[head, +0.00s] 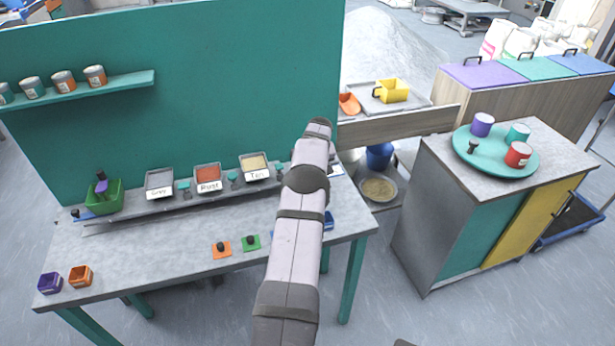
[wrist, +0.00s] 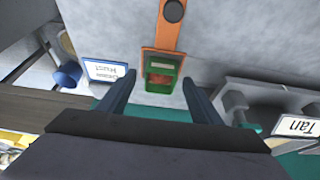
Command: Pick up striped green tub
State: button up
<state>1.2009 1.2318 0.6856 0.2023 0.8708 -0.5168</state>
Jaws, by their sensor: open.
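A small green tub (wrist: 161,72) with a pale band and an orange-brown patch shows in the wrist view. It sits by an orange strip (wrist: 168,35) on the grey surface. My gripper (wrist: 158,79) is open, with one finger on each side of the tub and clear space between. The fingers do not appear to touch it. In the head view my arm reaches over the right part of the bench, and the gripper and this tub are hidden behind it.
A white label card (wrist: 105,70) and a blue cup-like thing (wrist: 67,74) are left of the fingers. A tray labelled Tan (wrist: 296,125) is to the right. The teal back panel (head: 200,80) rises behind the bench (head: 150,255). Purple (head: 49,283) and orange (head: 81,276) tubs stand front left.

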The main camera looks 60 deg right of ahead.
jog(key=shift+w+d+f, duration=0.15)
jog(key=shift+f, duration=0.45)
jog(key=c, duration=1.3)
jog(key=shift+o, duration=0.2)
jog(key=shift+r, duration=0.15)
notch_tip(320, 180, up, 10)
jog(key=b, duration=0.1)
